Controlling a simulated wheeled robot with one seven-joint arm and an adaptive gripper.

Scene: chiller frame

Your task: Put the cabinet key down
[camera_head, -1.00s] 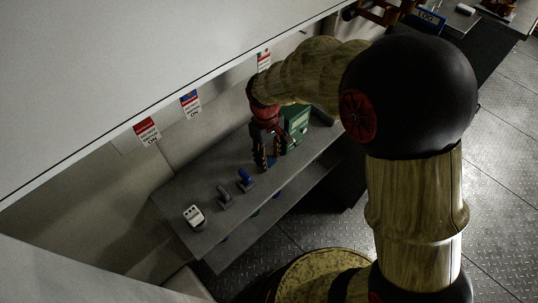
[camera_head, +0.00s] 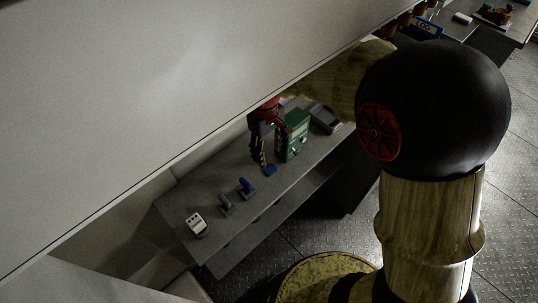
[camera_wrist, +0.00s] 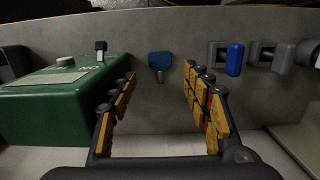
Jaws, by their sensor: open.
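The cabinet key, with a blue head, (camera_wrist: 160,62) lies on the grey shelf, beyond and between my fingertips in the wrist view. It also shows in the head view (camera_head: 270,170) as a small blue shape just in front of my gripper (camera_head: 262,158). My gripper's fingers stand apart in the wrist view (camera_wrist: 163,92), with nothing held between them. The key looks clear of both fingers. The grey shelf (camera_head: 222,180) bears the key.
A green box (camera_head: 296,135) stands close beside my gripper. A blue-handled piece (camera_head: 246,187), a grey one (camera_head: 226,204) and a white device (camera_head: 196,223) are along the shelf. A large pale panel (camera_head: 150,90) overhangs the back.

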